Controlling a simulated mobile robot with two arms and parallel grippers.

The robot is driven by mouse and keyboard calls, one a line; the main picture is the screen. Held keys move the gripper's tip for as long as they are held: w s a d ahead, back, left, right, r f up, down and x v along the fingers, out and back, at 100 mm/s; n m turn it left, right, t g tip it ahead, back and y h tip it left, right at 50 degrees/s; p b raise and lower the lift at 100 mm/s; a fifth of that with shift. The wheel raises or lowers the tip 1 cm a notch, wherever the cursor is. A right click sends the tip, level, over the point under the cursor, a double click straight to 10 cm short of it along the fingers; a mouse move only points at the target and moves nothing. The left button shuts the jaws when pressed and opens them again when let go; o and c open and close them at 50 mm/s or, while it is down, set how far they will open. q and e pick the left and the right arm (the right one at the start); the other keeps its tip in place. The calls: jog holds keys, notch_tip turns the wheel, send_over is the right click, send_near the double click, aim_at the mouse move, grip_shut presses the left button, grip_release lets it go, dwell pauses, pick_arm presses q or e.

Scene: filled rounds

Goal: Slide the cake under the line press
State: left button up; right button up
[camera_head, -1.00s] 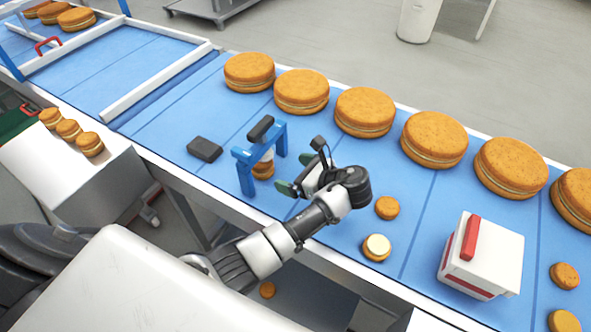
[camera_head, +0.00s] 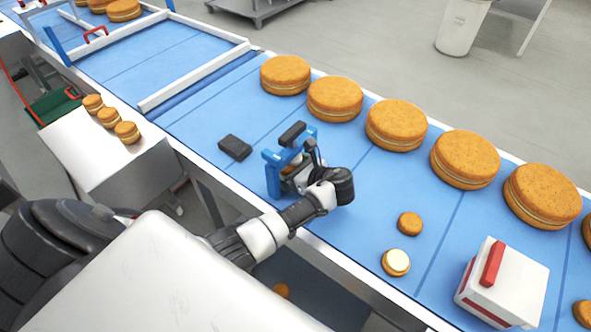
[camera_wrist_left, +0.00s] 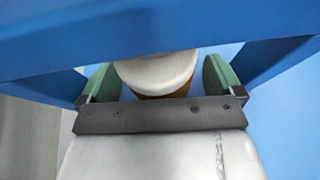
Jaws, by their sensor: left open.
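The line press is a small blue frame (camera_head: 272,178) with a dark block (camera_head: 293,134) on top, standing on the blue belt. My left gripper (camera_head: 298,178) reaches into it from the right side, and the arm hides much of the opening. In the left wrist view a small round brown cake (camera_wrist_left: 162,90) with a white disc on top sits beneath the blue crossbar (camera_wrist_left: 160,35). The open green fingers (camera_wrist_left: 160,84) stand on either side of it. I cannot tell whether the white disc is cream or part of the press. My right gripper is not in view.
A dark block (camera_head: 235,147) lies left of the press. A small brown cake (camera_head: 410,223) and a cream-topped one (camera_head: 396,262) lie to the right, before a white box with red handle (camera_head: 502,283). Several large cakes (camera_head: 397,125) line the far edge.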

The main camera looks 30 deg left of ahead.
pick_arm(q)
jog(key=c, duration=0.7)
jog(key=o, duration=0.7)
jog(key=b+v, duration=0.1)
jog(key=v, duration=0.9)
jog(key=shift+d, duration=0.1)
jog(key=shift+s+d+r, duration=0.1)
jog(key=shift+d+r, duration=0.05)
jog(key=shift+d, duration=0.15)
